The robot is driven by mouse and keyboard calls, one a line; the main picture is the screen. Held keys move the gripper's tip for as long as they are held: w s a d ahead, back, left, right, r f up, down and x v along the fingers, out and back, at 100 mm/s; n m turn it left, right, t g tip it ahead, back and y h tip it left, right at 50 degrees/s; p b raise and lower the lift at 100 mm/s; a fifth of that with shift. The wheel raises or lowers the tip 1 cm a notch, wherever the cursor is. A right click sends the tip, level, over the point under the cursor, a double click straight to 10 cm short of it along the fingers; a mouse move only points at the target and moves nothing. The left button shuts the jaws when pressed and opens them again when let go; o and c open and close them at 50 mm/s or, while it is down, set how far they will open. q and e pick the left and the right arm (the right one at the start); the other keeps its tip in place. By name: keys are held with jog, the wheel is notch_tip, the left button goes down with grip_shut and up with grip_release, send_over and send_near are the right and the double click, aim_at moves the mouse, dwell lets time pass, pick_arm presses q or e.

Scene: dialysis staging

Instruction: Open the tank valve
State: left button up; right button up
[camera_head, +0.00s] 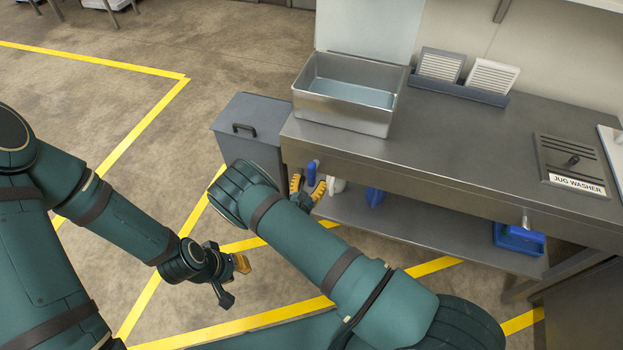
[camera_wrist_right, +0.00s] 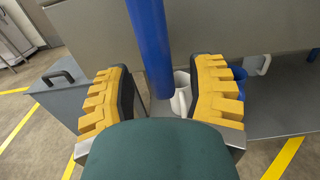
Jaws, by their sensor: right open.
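The steel tank (camera_head: 345,105) stands on the left end of the bench with its lid raised and bluish liquid inside. The blue valve handle (camera_head: 311,172) hangs below the bench's front edge under the tank. In the right wrist view the blue handle (camera_wrist_right: 150,45) comes down between the yellow finger pads, with a visible gap on each side. My right gripper (camera_head: 307,188) is open around or just behind the handle; the exact depth is unclear. My left gripper (camera_head: 233,281) is open and empty over the floor at the left.
A white jug (camera_head: 336,186) and blue items (camera_head: 374,197) sit on the lower shelf (camera_head: 430,228) near my right gripper. A grey bin (camera_head: 250,118) stands left of the bench. A jug washer panel (camera_head: 573,160) is at the right.

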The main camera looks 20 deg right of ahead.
jog(key=v, duration=0.6)
dwell(0.4)
